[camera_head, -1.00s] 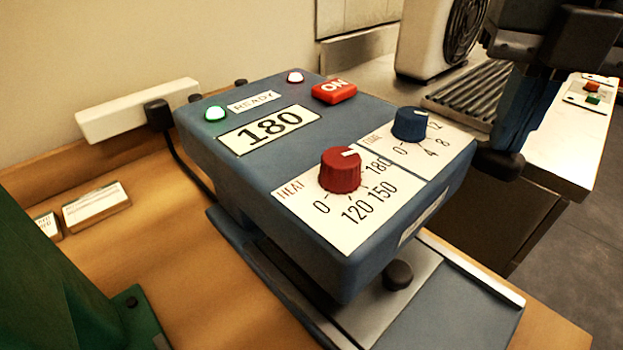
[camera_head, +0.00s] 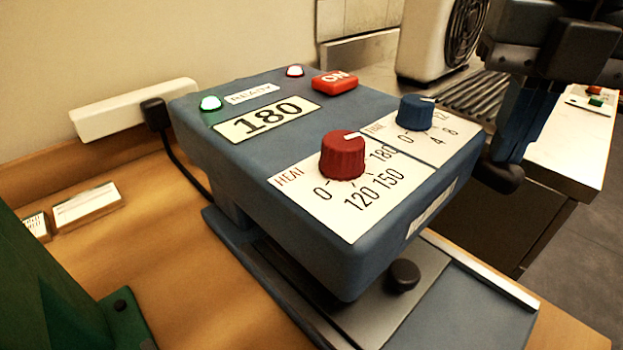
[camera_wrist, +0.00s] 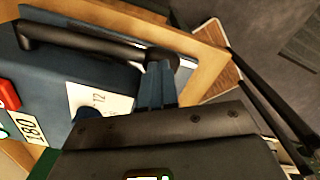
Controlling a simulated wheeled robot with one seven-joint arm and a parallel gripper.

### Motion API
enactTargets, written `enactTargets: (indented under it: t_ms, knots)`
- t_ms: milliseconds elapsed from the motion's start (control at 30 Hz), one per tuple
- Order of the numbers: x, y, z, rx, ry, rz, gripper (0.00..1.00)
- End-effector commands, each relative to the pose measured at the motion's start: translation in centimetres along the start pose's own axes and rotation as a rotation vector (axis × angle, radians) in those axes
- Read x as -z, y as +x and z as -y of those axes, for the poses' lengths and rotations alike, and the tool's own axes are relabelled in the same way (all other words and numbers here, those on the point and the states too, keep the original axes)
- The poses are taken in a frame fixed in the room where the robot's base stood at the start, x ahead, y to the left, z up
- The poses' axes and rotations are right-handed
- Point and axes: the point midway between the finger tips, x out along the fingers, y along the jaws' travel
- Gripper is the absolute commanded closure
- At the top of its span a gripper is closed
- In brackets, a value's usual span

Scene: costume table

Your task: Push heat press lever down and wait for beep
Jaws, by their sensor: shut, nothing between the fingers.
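The blue heat press (camera_head: 300,190) stands on the wooden table. Its display (camera_head: 268,121) reads 180 and its READY light (camera_head: 211,103) glows green. A black lever bar (camera_wrist: 100,45) runs along its front. In the head view the housing hides the middle of the bar; its near end (camera_head: 403,275) and far end (camera_head: 498,176) show. My gripper (camera_head: 510,153) is shut and empty, its fingers pointing down at the bar's far end. In the wrist view its blue fingertips (camera_wrist: 157,70) overlap the bar near that end. I cannot tell whether they touch it.
The red ON switch (camera_head: 335,83), red HEAT dial (camera_head: 343,156) and blue time dial (camera_head: 415,113) are on the press top. A power strip (camera_head: 130,108) and two small cards lie at left. A green object (camera_head: 50,290) fills the lower left. A conveyor (camera_head: 478,100) stands behind.

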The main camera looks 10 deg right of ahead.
Motion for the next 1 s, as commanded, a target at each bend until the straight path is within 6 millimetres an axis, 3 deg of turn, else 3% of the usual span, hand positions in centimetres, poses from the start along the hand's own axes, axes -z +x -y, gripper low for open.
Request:
enactTargets:
  t_ms: [1000]
  knots:
    - [-0.1,1.1,-0.1,0.0,0.0,0.0,1.0]
